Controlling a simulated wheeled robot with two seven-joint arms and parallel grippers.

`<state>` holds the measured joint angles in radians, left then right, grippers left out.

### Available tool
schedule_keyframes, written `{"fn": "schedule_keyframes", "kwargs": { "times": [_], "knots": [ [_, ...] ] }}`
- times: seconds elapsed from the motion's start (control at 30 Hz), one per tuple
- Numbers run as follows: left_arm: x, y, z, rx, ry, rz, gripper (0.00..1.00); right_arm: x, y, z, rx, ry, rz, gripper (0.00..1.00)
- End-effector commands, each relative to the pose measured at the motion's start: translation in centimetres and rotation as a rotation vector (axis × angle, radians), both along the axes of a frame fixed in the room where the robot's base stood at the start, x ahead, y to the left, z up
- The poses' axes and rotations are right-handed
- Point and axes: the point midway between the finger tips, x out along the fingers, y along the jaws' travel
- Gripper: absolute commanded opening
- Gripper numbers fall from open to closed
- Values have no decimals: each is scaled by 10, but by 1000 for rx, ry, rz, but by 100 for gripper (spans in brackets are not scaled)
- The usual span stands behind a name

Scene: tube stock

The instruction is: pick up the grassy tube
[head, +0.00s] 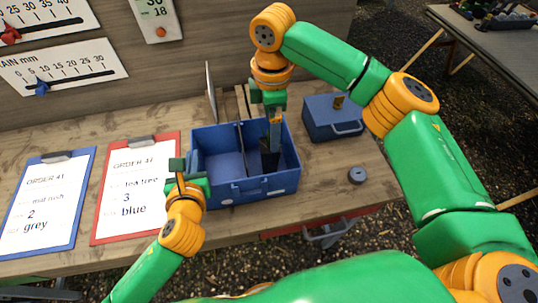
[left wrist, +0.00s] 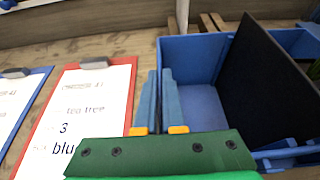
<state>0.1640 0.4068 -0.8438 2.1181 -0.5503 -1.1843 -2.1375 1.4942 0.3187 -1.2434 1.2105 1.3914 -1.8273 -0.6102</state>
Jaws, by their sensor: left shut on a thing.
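A blue crate (head: 240,190) stands on the wooden bench, and a thin dark divider (head: 242,150) splits it into two compartments. The divider shows large in the left wrist view (left wrist: 262,85). My left gripper (head: 180,168) is shut on the crate's left wall, with its fingers (left wrist: 160,100) on both sides of it. My right gripper (head: 274,135) points down into the right compartment. A small black tube (head: 268,160) is at its fingertips; I cannot tell whether it is gripped.
A red-edged order board (head: 133,190) and a blue-edged one (head: 45,205) lie left of the crate. A smaller blue box (head: 328,120) and a small grey round thing (head: 357,175) are to its right. Gauges hang on the back wall.

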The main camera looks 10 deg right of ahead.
Motion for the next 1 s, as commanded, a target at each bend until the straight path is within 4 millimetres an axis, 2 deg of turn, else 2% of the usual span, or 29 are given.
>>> {"fn": "schedule_keyframes", "kwargs": {
  "times": [0.4, 0.67, 1.0],
  "knots": [
    [0, 0, 0, 0, 1, 0, 0, 0, 4, -71, -1, 1, 3, 96],
    [0, 0, 0, 0, 1, 0, 0, 0, 4, -76, 1, -1, 3, 96],
    [0, 0, 0, 0, 1, 0, 0, 0, 4, -75, 1, -1, 3, 5]
  ]
}}
